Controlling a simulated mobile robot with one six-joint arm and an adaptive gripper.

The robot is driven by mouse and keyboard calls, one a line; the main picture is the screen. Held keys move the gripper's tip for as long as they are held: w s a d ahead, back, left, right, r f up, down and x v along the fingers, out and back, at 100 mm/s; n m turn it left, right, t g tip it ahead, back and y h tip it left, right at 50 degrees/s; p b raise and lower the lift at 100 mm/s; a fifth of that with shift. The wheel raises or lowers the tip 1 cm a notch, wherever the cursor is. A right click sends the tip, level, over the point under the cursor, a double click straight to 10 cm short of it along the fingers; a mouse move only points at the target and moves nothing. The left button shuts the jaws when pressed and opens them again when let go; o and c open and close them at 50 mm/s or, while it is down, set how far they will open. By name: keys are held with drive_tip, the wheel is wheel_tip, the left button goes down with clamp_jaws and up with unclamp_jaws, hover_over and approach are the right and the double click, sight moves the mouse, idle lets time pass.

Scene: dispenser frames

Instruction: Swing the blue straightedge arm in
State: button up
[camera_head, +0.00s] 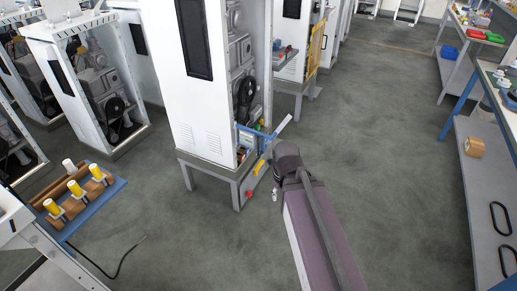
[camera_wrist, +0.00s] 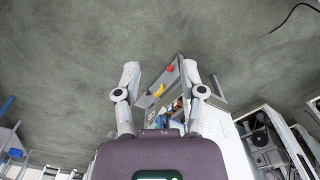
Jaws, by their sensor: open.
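A white dispenser cabinet (camera_head: 204,125) stands on a grey metal frame in the middle of the head view. At its front lower corner, blue bars (camera_head: 255,131) and a pale bar (camera_head: 283,126) stick out; I cannot tell surely which is the straightedge arm. My gripper (camera_wrist: 160,72) is open and empty in the wrist view, its two fingers spread. Between and beyond them show the cabinet's lower frame, a yellow piece (camera_wrist: 158,90) and a red knob (camera_wrist: 170,69).
A black cable (camera_head: 122,258) lies on the floor. A workbench with a grey lower shelf (camera_head: 480,180) runs along the right. The floor between is clear.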

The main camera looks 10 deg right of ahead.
drive_tip(key=w+d+f+n+t+h+b, duration=0.3)
drive_tip(key=w+f+n+h+b, duration=0.15)
drive_tip(key=w+f+b, duration=0.5)
drive_tip(key=n+t+h+b, duration=0.4)
drive_tip(key=n+t+b, duration=0.9)
drive_tip(key=n+b, duration=1.45)
approach(258, 154)
wheel_tip(258, 154, up, 4)
drive_tip(key=s+a+m+b, duration=0.1)
drive_tip(key=s+a+m, duration=0.1)
drive_tip(key=s, duration=0.1)
drive_tip(key=shift+w, duration=0.15)
drive_tip(key=shift+w+d, duration=0.1)
drive_tip(key=x, duration=1.3)
drive_tip(key=shift+w+d+f, duration=0.1)
drive_tip(key=shift+w+d, duration=0.1)
drive_tip(key=shift+d, duration=0.1)
clamp_jaws()
